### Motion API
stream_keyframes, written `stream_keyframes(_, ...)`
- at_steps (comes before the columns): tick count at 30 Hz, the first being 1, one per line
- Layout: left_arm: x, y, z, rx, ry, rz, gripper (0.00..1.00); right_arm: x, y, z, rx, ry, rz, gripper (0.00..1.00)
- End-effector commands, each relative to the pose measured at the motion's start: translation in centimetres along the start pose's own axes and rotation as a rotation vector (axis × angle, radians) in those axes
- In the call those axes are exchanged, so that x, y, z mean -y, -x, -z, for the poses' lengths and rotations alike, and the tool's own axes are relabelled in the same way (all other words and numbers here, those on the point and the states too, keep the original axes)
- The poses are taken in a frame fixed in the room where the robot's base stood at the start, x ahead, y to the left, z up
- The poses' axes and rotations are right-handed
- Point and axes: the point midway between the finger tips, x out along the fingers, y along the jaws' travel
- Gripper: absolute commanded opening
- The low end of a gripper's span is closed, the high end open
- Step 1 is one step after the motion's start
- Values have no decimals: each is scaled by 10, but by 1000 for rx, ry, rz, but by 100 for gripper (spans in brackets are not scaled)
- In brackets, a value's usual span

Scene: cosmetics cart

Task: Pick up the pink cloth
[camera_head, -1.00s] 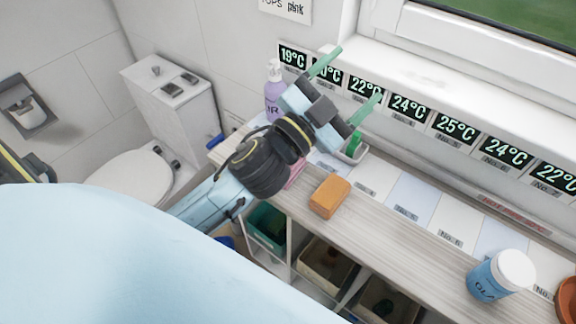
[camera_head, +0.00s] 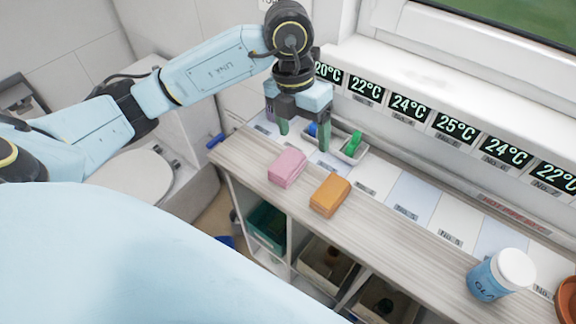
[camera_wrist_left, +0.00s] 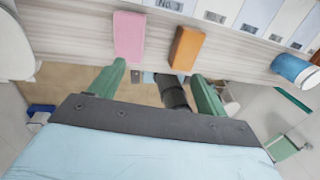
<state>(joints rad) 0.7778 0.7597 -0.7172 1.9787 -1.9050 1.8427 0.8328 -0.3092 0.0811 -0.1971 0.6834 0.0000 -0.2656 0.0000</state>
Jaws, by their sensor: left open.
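The pink cloth (camera_head: 287,167) is a folded block lying on the wooden counter, left of an orange block (camera_head: 330,195). It also shows in the left wrist view (camera_wrist_left: 129,37), with the orange block (camera_wrist_left: 186,48) beside it. My left gripper (camera_head: 303,142) has its green fingers apart and pointing down, with nothing between them. In the head view it appears above and behind the pink cloth, toward the wall. In the left wrist view, the fingers (camera_wrist_left: 152,88) appear below the two blocks, not touching them. My right gripper is not in view.
A blue jar with a white lid (camera_head: 500,275) stands at the right of the counter (camera_head: 390,232). Open shelves with bins (camera_head: 268,225) lie below. Number displays line the wall.

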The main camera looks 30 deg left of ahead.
Motion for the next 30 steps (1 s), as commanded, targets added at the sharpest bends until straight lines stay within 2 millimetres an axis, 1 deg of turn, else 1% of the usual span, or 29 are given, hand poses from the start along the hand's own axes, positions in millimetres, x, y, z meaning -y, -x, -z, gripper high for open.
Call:
stream_keyframes(1, -14, 6, -2, -1, 23, -62, 76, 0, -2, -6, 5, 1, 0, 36)
stream_keyframes(3, -27, 10, -2, -7, 51, -124, 76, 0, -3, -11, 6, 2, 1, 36)
stream_keyframes(6, -37, 8, -2, -13, 71, -166, 76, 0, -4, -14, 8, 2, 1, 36)
stream_keyframes(8, -40, -1, -1, -17, 74, -172, 76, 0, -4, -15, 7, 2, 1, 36)
stream_keyframes(15, -46, -47, 1, -18, 71, -169, 76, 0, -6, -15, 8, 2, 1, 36)
stream_keyframes(18, -48, -59, 0, -15, 70, -168, 76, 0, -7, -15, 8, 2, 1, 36)
stream_keyframes(23, -50, -69, 0, -13, 69, -168, 76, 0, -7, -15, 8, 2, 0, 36)
stream_keyframes(25, -50, -76, 1, -16, 69, -168, 76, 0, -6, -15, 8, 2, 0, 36)
stream_keyframes(30, -52, -102, 2, -15, 69, -166, 76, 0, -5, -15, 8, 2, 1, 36)
